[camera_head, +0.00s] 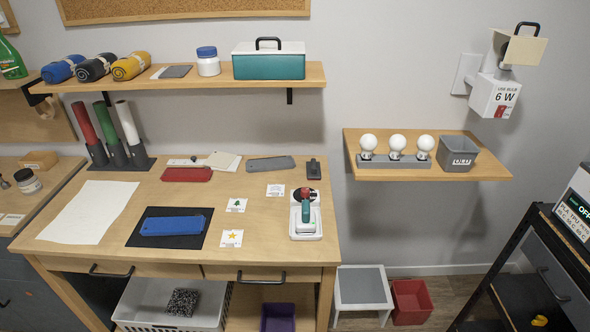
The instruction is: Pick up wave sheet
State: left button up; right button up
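Several small white sheets lie on the wooden workbench (265,225). One sheet (275,190), right of centre, carries a faint mark that is too small to read, so I cannot tell whether it is a wave. Another sheet (236,205) shows a green tree-like shape, and a third sheet (231,239) shows a yellow star. A large white paper (88,212) lies flat at the left of the bench, with no clear picture on it. Neither of my grippers is in view.
A blue block (173,226) lies on a black mat (135,240) left of the small sheets. A green and red tool (305,205) stands on a white base at the right. A red plate (187,174) and a grey plate (270,163) lie behind.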

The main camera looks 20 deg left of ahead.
aim_at(273, 190)
jog(key=i+l+u, duration=0.1)
jog(key=u, duration=0.3)
jog(key=i+l+u, duration=0.1)
jog(key=u, duration=0.25)
